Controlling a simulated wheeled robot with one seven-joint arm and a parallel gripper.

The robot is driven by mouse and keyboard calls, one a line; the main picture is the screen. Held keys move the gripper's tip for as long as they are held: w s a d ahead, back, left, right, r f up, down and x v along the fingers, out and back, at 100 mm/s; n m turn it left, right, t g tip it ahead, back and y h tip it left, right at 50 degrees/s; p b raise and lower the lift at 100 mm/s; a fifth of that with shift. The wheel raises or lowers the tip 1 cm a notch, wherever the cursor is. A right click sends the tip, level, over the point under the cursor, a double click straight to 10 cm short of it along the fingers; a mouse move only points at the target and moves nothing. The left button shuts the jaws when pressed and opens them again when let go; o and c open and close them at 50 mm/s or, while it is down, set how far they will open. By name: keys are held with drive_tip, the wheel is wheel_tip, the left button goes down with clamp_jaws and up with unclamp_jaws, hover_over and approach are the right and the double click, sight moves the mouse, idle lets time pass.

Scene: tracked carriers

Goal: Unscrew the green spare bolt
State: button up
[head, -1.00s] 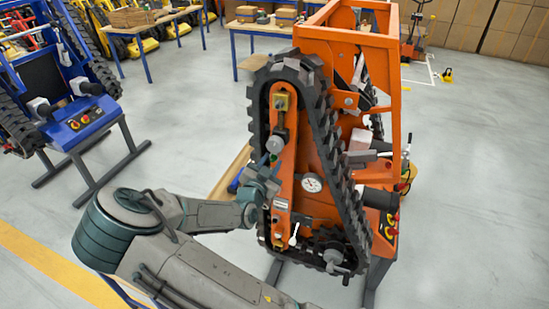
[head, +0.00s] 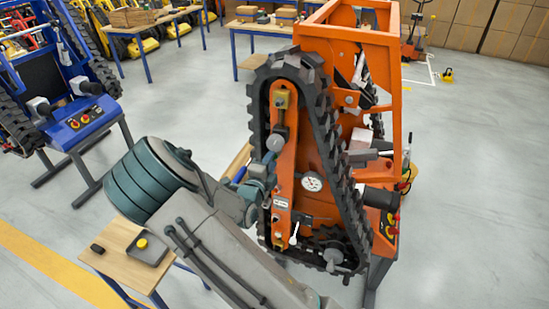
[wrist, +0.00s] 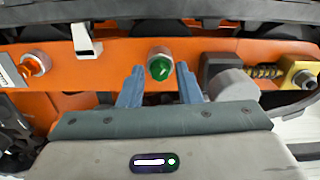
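The green spare bolt (wrist: 160,67) sits in a pale round collar on the orange side plate (wrist: 110,75) of the tracked carrier. In the wrist view my gripper (wrist: 159,80) is open, with one blue finger to each side of the bolt and gaps between. I cannot tell how far the fingertips reach along it. In the head view my gripper (head: 269,158) is at the carrier's orange plate, and the green bolt cannot be made out there. An orange bolt (wrist: 35,64) sits further left on the plate.
A white lever (wrist: 83,40) stands out left of the green bolt. A grey knob (wrist: 232,84) and a yellow block with a spring (wrist: 300,75) are to its right. The black track (head: 340,170) surrounds the plate. A small wooden table (head: 125,265) holds a grey tray.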

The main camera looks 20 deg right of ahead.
drive_tip(key=m+b, duration=0.8)
drive_tip(key=m, duration=0.5)
clamp_jaws()
drive_tip(key=shift+r, duration=0.1)
